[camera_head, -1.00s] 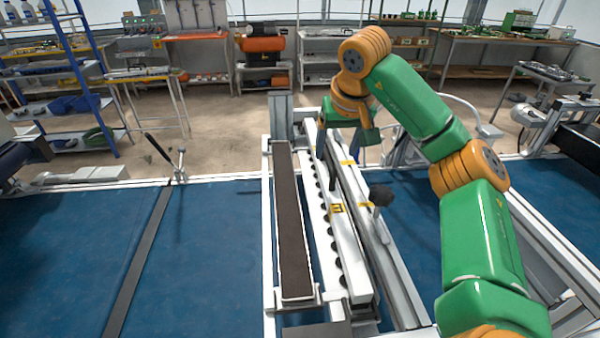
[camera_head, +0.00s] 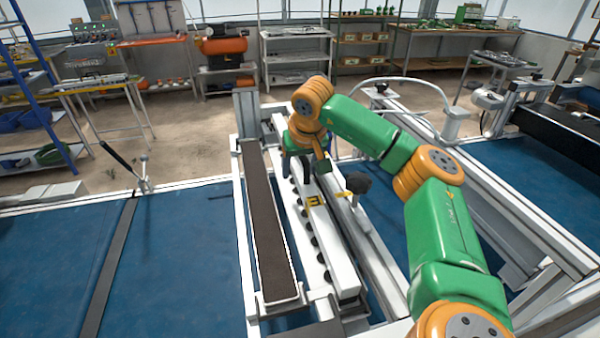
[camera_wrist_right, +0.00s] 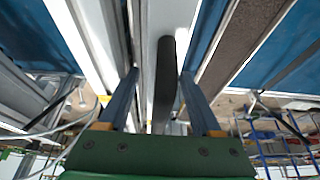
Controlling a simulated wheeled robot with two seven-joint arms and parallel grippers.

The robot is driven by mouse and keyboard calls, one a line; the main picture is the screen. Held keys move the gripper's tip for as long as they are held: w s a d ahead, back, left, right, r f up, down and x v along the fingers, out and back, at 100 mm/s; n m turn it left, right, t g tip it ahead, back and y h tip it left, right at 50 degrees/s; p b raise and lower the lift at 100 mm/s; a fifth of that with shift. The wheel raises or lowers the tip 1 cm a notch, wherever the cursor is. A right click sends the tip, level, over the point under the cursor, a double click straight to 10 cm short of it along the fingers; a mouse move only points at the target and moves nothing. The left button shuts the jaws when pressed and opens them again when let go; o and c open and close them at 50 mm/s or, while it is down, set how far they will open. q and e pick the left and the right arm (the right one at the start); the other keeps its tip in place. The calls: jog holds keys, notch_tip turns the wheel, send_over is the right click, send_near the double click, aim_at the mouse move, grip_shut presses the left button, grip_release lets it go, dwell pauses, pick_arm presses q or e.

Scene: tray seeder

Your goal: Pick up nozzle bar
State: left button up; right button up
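The nozzle bar (camera_head: 340,265) is a long white bar with a row of black round nozzles along its left side and yellow-black markings. It lies in the white frame in the middle of the head view. A dark upright handle (camera_wrist_right: 166,75) stands between my right gripper's fingers in the right wrist view. My right gripper (camera_head: 306,163) is over the far part of the bar, pointing down. Its two blue-grey fingers (camera_wrist_right: 158,85) are apart, one on each side of the handle, with visible gaps. My left gripper is not in view.
A long tray with a brown surface (camera_head: 268,230) lies left of the bar. A black knob (camera_head: 357,183) stands close to the right of my gripper. The blue belt surface (camera_head: 180,260) at left is mostly bare. Shelves and benches stand far back.

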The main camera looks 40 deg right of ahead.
grip_shut()
jog(key=shift+r, duration=0.15)
